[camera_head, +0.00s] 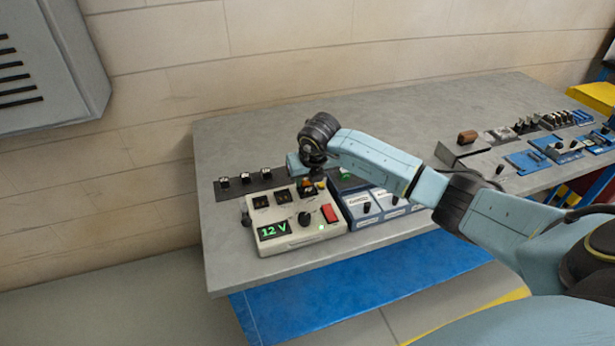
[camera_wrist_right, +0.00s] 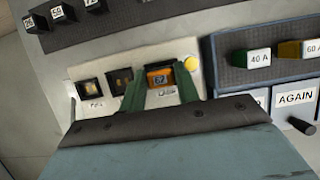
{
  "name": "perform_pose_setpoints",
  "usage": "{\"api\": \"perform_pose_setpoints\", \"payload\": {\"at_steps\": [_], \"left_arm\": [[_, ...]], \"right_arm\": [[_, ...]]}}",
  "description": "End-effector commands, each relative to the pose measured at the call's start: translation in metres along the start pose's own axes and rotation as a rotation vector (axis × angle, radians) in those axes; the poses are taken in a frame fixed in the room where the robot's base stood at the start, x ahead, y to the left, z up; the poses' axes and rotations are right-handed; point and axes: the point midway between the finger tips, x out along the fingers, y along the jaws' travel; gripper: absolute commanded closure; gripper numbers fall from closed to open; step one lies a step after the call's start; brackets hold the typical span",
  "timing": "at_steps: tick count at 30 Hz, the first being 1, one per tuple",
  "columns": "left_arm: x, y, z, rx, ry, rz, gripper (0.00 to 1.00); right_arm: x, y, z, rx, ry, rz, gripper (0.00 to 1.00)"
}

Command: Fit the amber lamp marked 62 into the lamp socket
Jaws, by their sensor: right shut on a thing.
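The amber lamp marked 62 (camera_wrist_right: 159,77) is between the green fingers of my right gripper (camera_wrist_right: 160,92), which is shut on it. The lamp is at the right end of a row of dark square openings on the cream tester box (camera_head: 290,238). I cannot tell whether it is seated in the socket or just above it; the fingers hide its sides. In the head view my right gripper (camera_head: 311,180) points down over the box's back right part, and a bit of amber shows under it. My left gripper is not in view.
The box has a green 12 V display (camera_head: 275,230), a black knob (camera_head: 304,218) and a red switch (camera_head: 329,213). A dark strip (camera_head: 235,190) with several marked lamps lies behind. Blue-framed trays (camera_head: 362,221) stand close on the right. The grey bench (camera_head: 225,255) is clear at front left.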

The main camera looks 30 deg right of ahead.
Motion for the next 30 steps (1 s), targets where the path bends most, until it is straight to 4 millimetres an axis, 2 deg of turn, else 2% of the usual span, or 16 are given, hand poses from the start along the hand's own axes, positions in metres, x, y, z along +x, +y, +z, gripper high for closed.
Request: {"api": "perform_pose_setpoints", "payload": {"at_steps": [30], "left_arm": [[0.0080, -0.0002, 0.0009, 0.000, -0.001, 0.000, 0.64]], "right_arm": [[0.0080, -0.0003, -0.0031, 0.001, 0.000, 0.000, 0.90]]}}
